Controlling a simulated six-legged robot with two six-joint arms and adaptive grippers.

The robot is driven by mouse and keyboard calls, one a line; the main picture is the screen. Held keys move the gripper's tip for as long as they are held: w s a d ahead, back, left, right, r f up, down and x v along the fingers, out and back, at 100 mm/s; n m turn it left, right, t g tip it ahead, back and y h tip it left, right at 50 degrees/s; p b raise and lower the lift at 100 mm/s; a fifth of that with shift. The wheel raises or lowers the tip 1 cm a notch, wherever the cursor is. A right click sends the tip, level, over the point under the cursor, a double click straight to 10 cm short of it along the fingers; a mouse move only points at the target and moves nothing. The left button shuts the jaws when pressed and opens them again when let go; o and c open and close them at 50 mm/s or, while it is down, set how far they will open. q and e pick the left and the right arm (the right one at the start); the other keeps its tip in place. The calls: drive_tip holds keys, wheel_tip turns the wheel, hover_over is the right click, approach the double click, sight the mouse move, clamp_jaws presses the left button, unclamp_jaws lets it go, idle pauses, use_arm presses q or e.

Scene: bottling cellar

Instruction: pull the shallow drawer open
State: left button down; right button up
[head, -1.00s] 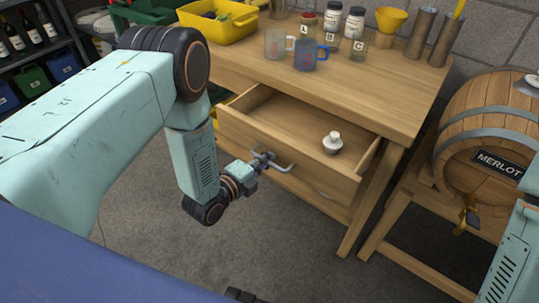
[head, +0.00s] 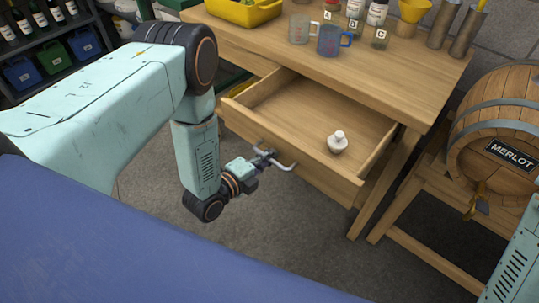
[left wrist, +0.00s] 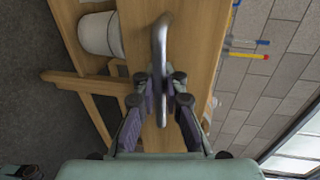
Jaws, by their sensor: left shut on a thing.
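The shallow wooden drawer (head: 290,155) under the workbench top is pulled well out, with its inside in view. A small white rounded object with a knob top (head: 338,142) stands in it towards the right front. My left gripper (head: 264,156) is shut on the drawer's grey bar handle (head: 286,166). In the left wrist view the handle (left wrist: 160,42) runs between the two fingers (left wrist: 160,90), in front of the wooden drawer front. My right gripper is out of view.
The workbench top (head: 330,75) carries a yellow bin (head: 245,12), a blue mug (head: 331,40), a clear mug (head: 301,28) and several labelled jars. A barrel (head: 500,125) on a wooden stand is at the right. Bare floor (head: 290,225) lies in front of the drawer.

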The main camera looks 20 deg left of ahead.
use_arm(q)
drive_tip(key=shift+w+a+r, duration=0.25)
drive_tip(key=shift+w+r, duration=0.05)
drive_tip(key=c, duration=1.6)
unclamp_jaws()
drive_tip(key=shift+s+f, duration=0.1)
drive_tip(key=shift+o, duration=0.8)
drive_tip(key=shift+s+d+f, duration=0.1)
drive_tip(key=shift+s, duration=0.05)
drive_tip(key=shift+s, duration=0.1)
drive_tip(key=v, duration=1.1)
drive_tip(key=shift+s, duration=0.35)
